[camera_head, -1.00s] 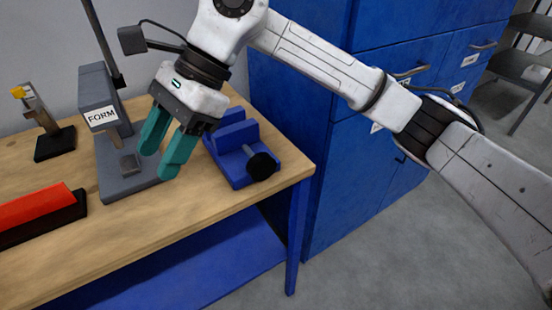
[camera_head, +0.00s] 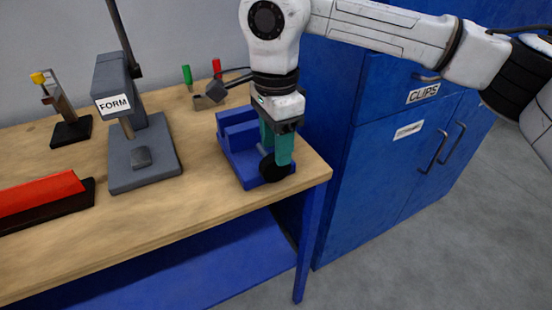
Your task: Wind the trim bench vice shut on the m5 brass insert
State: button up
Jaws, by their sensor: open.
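The blue bench vice (camera_head: 238,148) stands near the right end of the wooden bench, with its black round handle (camera_head: 272,167) facing the front edge. My gripper (camera_head: 277,160) points down at the vice's front right, with its teal fingers over and beside the handle. The fingers overlap each other in this view, and whether they touch the handle cannot be told. The gripper is open. I cannot make out a brass insert in the vice; the jaw gap is partly hidden by the vice body and my gripper.
A grey press labelled FORM (camera_head: 140,150) stands left of the vice. A red block on a black base (camera_head: 45,200) lies at the front left. A small stand with a yellow top (camera_head: 65,115) is behind it. Green (camera_head: 187,75) and red markers stand at the back. Blue cabinets (camera_head: 390,150) rise at right.

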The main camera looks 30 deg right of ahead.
aim_at(275, 168)
jog(key=shift+a+f, duration=0.1)
jog(key=shift+f, duration=2)
grip_shut()
